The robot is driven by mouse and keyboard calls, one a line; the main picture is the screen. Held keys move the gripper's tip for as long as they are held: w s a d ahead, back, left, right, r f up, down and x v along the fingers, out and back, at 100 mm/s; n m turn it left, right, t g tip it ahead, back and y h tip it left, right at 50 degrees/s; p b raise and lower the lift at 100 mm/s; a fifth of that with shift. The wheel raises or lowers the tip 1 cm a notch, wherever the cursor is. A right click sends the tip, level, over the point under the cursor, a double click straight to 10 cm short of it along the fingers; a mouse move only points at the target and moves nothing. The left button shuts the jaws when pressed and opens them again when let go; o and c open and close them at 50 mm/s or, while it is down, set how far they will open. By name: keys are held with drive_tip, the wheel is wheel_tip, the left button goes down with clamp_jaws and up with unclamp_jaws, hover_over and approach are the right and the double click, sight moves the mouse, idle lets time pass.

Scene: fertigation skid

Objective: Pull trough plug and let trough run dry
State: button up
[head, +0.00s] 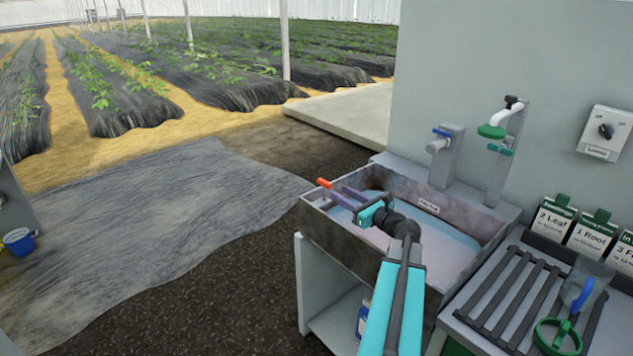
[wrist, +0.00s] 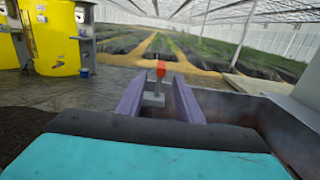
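The trough (head: 440,205) is a grey, stained basin with a small label on its back wall. Bluish-pink liquid (head: 445,240) covers its floor. The plug's red-orange top (head: 323,183) shows at the trough's left end. In the wrist view the red top (wrist: 161,69) sits on a grey stem (wrist: 154,97). My gripper (head: 338,192) reaches over the trough from the right, its purple fingers pointing at the red top. The stem's lower end is hidden.
A white tap (head: 438,144) and a green-handled valve (head: 492,131) stand behind the trough. A slatted rack (head: 510,290), a clear jug (head: 585,290) and labelled packs (head: 592,232) are at right. A blue bucket (head: 19,242) is far left. Ground left of the trough is clear.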

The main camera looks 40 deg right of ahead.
sight(319, 179)
drive_tip(key=shift+w+d, duration=0.2)
drive_tip(key=shift+w, duration=0.55)
drive_tip(key=w, duration=0.4)
drive_tip(key=w+p, duration=0.1)
drive_tip(key=w, duration=0.3)
drive_tip(key=w+p, duration=0.1)
drive_tip(key=w, duration=0.3)
drive_tip(key=shift+d, duration=0.35)
clamp_jaws()
